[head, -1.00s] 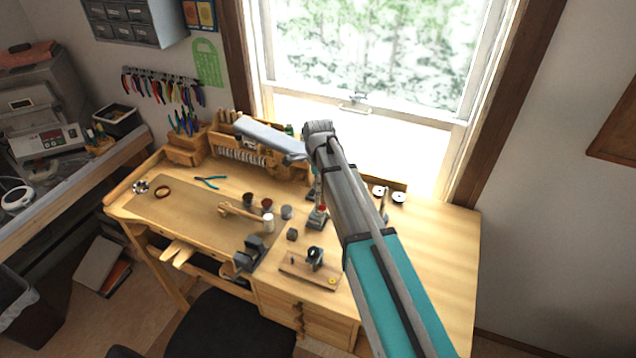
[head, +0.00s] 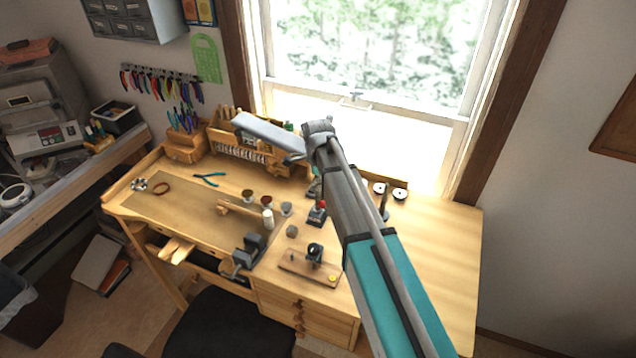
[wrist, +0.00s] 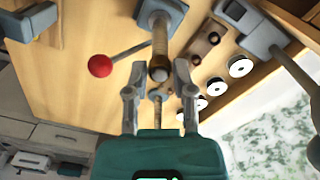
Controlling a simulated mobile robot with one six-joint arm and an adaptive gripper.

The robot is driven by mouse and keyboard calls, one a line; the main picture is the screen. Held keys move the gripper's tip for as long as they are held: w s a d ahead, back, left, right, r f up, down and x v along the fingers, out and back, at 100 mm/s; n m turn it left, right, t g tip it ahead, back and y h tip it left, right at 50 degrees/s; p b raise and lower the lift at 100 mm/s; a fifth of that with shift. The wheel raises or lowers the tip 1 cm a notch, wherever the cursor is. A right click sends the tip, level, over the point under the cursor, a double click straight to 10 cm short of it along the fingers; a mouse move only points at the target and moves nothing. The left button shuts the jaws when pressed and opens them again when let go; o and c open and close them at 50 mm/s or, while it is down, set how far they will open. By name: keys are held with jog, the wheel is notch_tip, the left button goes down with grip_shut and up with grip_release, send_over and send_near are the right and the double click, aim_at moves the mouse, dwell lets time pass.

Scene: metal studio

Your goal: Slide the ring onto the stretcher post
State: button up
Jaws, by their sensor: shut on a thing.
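The stretcher is a dark metal tool with a red ball on its lever (head: 323,204), standing on the bench right of centre in the head view. In the wrist view its grey post (wrist: 161,36) points toward my gripper, and the red ball (wrist: 100,66) lies to the left. My gripper (wrist: 159,69) has its two fingertips on either side of the post's brownish near end. It is shut on the ring, which is too small and blended in to make out clearly. I cannot tell whether the ring is around the post. In the head view my arm hides the gripper.
The wooden bench (head: 425,250) is clear at the right. White discs (head: 399,194) stand on a wooden rack near the post.

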jog(key=o, duration=0.9)
jog(key=shift+r, duration=0.2)
notch_tip(320, 180, up, 8)
jog(key=p, duration=0.8)
jog(key=shift+w+d+f+b, duration=0.65)
jog(key=shift+d+f+b, duration=1.3)
jog(key=shift+d, duration=1.05)
jog(key=shift+w+d+f+b, duration=0.65)
jog(key=shift+d+f+b, duration=1.25)
jog(key=shift+d, duration=1.1)
jog(key=shift+w+d+f+b, duration=0.65)
jog(key=shift+d+f+b, duration=1.25)
jog(key=shift+d, duration=1.1)
